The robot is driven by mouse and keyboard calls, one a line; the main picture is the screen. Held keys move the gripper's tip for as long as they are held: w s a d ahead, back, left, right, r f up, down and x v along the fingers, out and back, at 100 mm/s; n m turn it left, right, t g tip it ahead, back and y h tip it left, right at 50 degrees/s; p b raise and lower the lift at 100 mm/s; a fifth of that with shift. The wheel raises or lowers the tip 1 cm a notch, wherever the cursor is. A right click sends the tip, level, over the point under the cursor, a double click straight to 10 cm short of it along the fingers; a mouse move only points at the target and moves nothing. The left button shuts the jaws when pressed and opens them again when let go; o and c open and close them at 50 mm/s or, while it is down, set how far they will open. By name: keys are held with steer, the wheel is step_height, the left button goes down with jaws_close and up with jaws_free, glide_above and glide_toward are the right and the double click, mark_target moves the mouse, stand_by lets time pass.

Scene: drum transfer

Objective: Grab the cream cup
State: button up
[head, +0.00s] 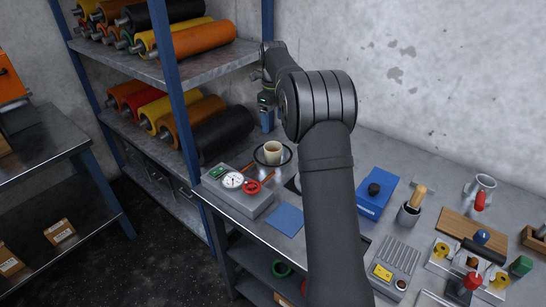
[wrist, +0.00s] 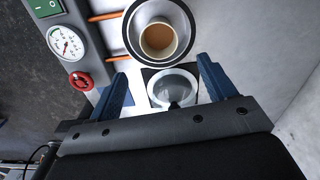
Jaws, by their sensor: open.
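The cream cup (head: 273,150) stands upright on a round dark-rimmed dish (head: 258,158) on the metal bench. In the wrist view the cup (wrist: 159,38) is seen from above with a tan inside, within the dish's dark rim (wrist: 127,38). In the wrist view my two blue fingers (wrist: 162,68) are spread wide with nothing held. The cup lies beyond the fingertips, roughly centred between them and apart from both.
Orange rods (wrist: 105,16) run between box and dish. A round clear-topped item (wrist: 172,88) lies between my fingers. A shelf of rollers (head: 215,130) stands left.

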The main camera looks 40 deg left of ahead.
mark_target(273, 155)
steer(key=shift+m, duration=0.7)
step_height(273, 155, down, 14)
steer(key=shift+s+r, duration=0.1)
steer(key=shift+r, duration=0.05)
steer(key=shift+c, duration=0.5)
steer(key=c, duration=1)
